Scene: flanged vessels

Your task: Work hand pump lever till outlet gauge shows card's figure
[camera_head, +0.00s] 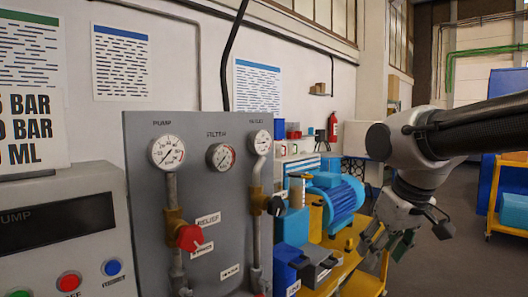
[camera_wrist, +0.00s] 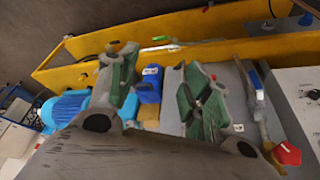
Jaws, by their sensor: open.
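The card (camera_head: 32,100) at the upper left is cut off; parts of lines with "BAR" and "ML" show. The grey panel carries a pump gauge (camera_head: 167,152), a filter gauge (camera_head: 221,156) and a right-hand gauge (camera_head: 262,142) with a blurred label. Their readings are too small to tell. A blue unit with a white label (camera_head: 287,268) stands right of the panel; it seems to show in the wrist view (camera_wrist: 150,88) between my fingers, farther off. I cannot pick out the pump lever for certain. My gripper (camera_head: 384,243) is open and empty, right of the blue motor.
A red knob (camera_head: 189,237) and a black handle (camera_head: 277,206) stick out from the panel pipes. The blue motor (camera_head: 340,198) sits on a yellow-edged bench (camera_head: 335,275). A console with buttons (camera_head: 65,240) is at the left. Open floor (camera_head: 455,255) lies to the right.

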